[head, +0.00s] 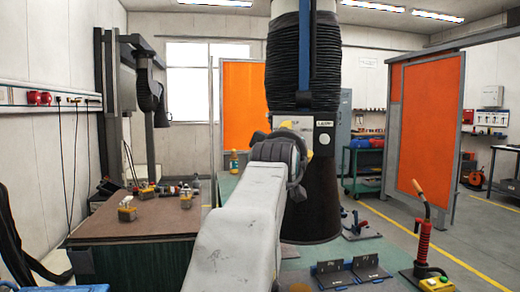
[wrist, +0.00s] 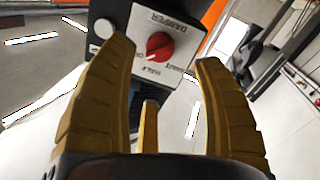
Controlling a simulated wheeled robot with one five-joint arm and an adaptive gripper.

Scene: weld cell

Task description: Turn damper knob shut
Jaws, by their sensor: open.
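The red round damper knob (wrist: 160,46) sits on a pale plate (wrist: 177,26) marked DAMPER, with small tilted labels around its lower side. A pale pointer mark on the knob faces lower left, towards a label I cannot read surely. My gripper (wrist: 157,50) is open, its yellow fingers spread to either side of the knob in the wrist view, apart from it as far as I can tell. In the head view my gripper (head: 268,137) is up against the plate (head: 297,124) on the hanging black duct (head: 312,190); it hides the knob there.
A round pale button (head: 323,139) sits right of the plate. The duct hangs over a green table carrying black angle brackets (head: 350,271) and a red-handled torch (head: 423,243). A brown-topped bench (head: 160,217) stands left. Orange screens (head: 430,125) stand behind.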

